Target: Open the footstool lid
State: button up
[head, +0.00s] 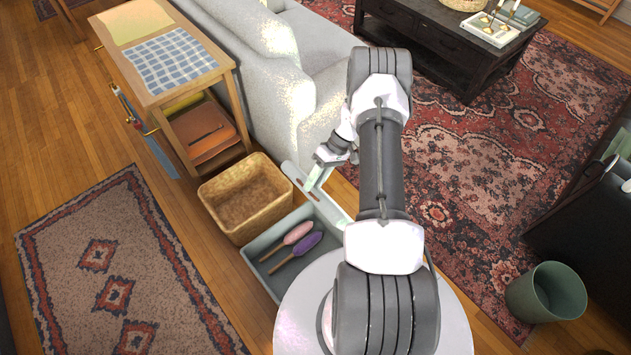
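The footstool (262,277) is a grey-green box beside the wicker basket, partly covered by my white round base. Its top is open. Inside lie a pink-headed brush (298,233) and a purple-headed brush (305,244) with wooden handles. The lid (336,213) appears as a pale panel raised along the far side, seen nearly edge-on and partly hidden by my arm. My gripper (314,181) is at the lid's upper edge, pointing down and left. Its fingers are small here. I cannot tell whether they touch the lid or are open or shut.
A wicker basket (243,197) stands against the footstool's left side. A pale sofa (290,85) is just behind. A wooden side table (165,62) with a checked cloth stands at the upper left. A green bin (546,292) is at the lower right. Rugs cover open floor on both sides.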

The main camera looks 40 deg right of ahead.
jog(key=shift+d, duration=0.1)
jog(key=d+r+b, duration=0.2)
jog(key=d+r, duration=0.9)
jog(key=d, duration=0.5)
jog(key=shift+w+d, duration=0.25)
jog(key=shift+w, duration=0.05)
dwell(0.6)
